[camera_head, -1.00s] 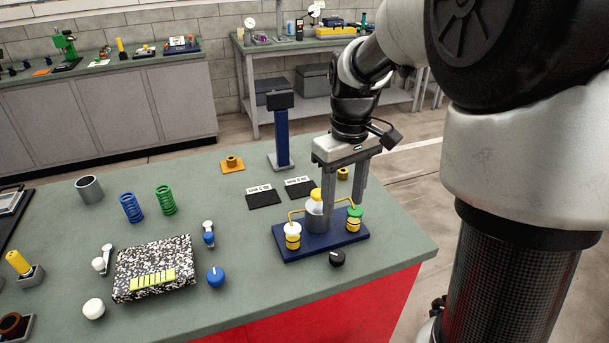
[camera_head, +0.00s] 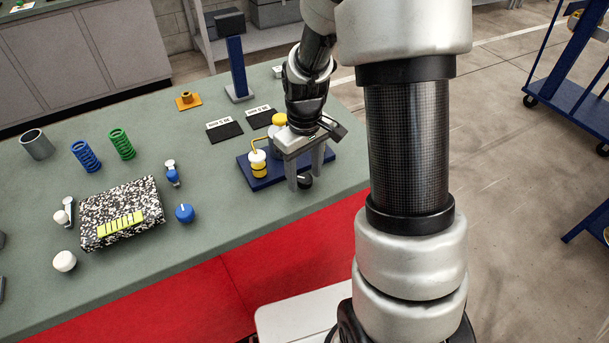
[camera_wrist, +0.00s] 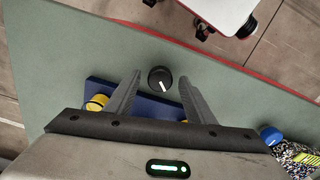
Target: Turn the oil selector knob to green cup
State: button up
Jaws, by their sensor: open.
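The black selector knob (camera_head: 304,182) stands at the front edge of the blue oil stand (camera_head: 247,172). In the wrist view the round knob (camera_wrist: 160,79) shows a white pointer line slanting to the lower right, toward the stand. My gripper (camera_head: 304,184) is open, pointing down, with one finger on each side of the knob. Its fingers also flank the knob in the wrist view (camera_wrist: 159,80), with gaps visible. The white-topped yellow cup (camera_head: 258,163) is left on the stand. The green-topped cup is hidden behind my gripper in the head view.
A yellow-capped grey reservoir (camera_head: 279,120) stands behind my gripper. A blue knob (camera_head: 184,213) and a speckled block (camera_head: 122,212) are to the left. The bench's red front edge (camera_head: 250,260) is close by. The bench between the blue knob and the stand is clear.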

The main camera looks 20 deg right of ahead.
jog(key=shift+f, duration=0.35)
jog(key=c, duration=1)
